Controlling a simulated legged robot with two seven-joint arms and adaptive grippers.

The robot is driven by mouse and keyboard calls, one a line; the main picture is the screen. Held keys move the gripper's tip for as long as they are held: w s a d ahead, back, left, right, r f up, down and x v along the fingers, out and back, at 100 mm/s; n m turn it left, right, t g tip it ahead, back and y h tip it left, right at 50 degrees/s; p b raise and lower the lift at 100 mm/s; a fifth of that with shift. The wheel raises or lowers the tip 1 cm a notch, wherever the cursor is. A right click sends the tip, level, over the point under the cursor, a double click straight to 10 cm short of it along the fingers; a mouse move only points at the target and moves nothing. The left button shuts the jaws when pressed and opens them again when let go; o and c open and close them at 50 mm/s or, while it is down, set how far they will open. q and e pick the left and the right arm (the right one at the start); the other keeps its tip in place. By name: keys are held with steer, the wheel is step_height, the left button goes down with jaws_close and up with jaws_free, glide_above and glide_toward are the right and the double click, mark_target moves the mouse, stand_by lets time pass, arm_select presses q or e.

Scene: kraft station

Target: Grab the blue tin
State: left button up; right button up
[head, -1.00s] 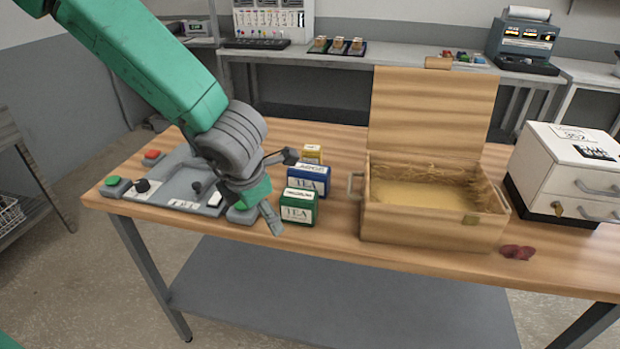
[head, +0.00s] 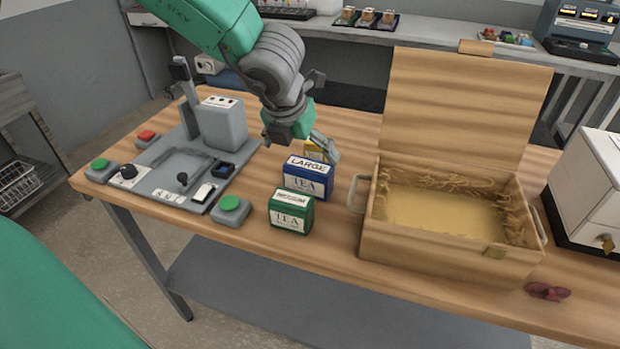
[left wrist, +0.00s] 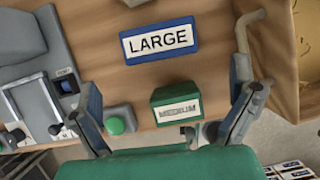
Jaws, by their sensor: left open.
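The blue tin (head: 309,177), labelled LARGE and TEA, stands upright on the wooden table behind a smaller green tin (head: 291,211). My left gripper (head: 300,143) is open and empty, above and behind-left of the blue tin in the head view. In the left wrist view, the blue tin's lid (left wrist: 158,42) lies beyond the spread fingers. The green tin (left wrist: 176,103), labelled MEDIUM, shows between them. My right gripper is not in view.
An open wooden box (head: 430,245) with a raised lid stands just right of the tins. A grey control fixture (head: 175,180) and a green button (head: 230,206) are on the left. A dark red object (head: 547,291) lies near the front edge.

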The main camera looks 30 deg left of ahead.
mark_target(308, 165)
arm_select(q)
steer(key=x, duration=0.3)
steer(key=shift+w+d+f, duration=0.1)
steer(key=shift+w+f, duration=0.15)
steer(key=x, duration=0.5)
steer(key=shift+w+a+f+b, duration=0.1)
steer(key=shift+w+a+b, duration=0.2)
steer(key=shift+a+b, duration=0.1)
steer(key=shift+s+d, duration=0.1)
steer(key=c, duration=1.1)
steer(key=shift+o, duration=0.2)
